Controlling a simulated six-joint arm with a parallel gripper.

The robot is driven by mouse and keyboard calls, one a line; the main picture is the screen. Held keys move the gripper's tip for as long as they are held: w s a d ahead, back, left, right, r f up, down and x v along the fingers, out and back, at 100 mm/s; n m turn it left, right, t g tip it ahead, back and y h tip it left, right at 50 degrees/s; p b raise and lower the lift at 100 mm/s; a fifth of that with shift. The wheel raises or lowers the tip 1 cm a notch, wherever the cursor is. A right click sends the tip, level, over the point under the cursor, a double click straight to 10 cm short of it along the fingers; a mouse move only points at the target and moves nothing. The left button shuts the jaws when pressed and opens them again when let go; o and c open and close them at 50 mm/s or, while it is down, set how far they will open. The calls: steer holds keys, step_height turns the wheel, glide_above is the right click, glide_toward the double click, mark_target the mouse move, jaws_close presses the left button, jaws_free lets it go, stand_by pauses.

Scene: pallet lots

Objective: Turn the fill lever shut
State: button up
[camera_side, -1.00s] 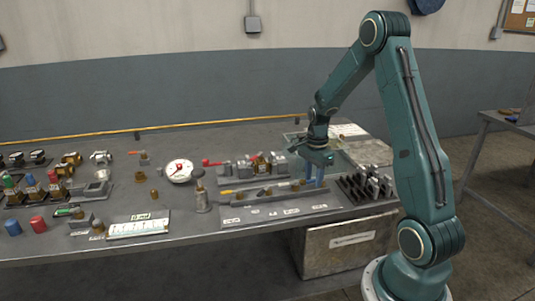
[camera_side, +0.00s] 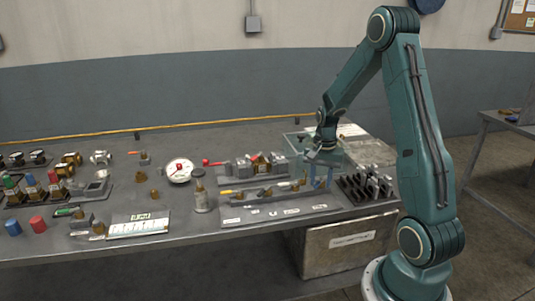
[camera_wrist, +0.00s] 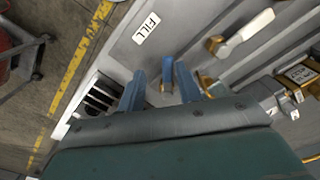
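My gripper (camera_side: 321,182) is at the right end of the long lever panel (camera_side: 240,214), its blue fingers pointing down and apart. In the wrist view my gripper (camera_wrist: 172,84) is open, close beside the white FILL label (camera_wrist: 146,28). A short blue piece (camera_wrist: 168,72) with some brass near its base shows between the fingers. It looks like the fill lever's handle, but its angle and any contact with the fingers are unclear. A lever with a white handle (camera_wrist: 247,32) and brass end is to the right of the label. In the side view the fill lever is hidden or too small to tell.
A black slotted rack (camera_side: 366,188) stands close to the right of my gripper; it shows in the wrist view (camera_wrist: 98,95) too. A round gauge (camera_side: 179,171) and a metal cylinder (camera_side: 200,192) stand left.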

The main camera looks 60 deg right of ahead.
step_height(320, 180, up, 14)
steer(key=f, duration=0.1)
steer(key=s+a+r+n+t, duration=0.1)
steer(key=a+r+n, duration=0.1)
steer(key=a+n, duration=0.2)
steer(key=s+a+r+n+t, duration=0.1)
steer(key=s+a+r+n, duration=0.1)
steer(key=a, duration=0.6)
steer(key=s+a+r+n+t+h, duration=0.1)
steer(key=a+r+n, duration=0.3)
steer(key=a+n, duration=0.1)
steer(key=shift+s+a+r+n, duration=0.2)
steer(key=shift+s+a+n, duration=0.1)
steer(key=shift+a, duration=0.3)
steer(key=shift+w, duration=0.1)
steer(key=m+g+y, duration=0.1)
steer(key=m+g, duration=0.2)
steer(key=m, duration=1.1)
glide_above(318, 184)
step_height(318, 184, down, 8)
steer(key=shift+w+r, duration=0.1)
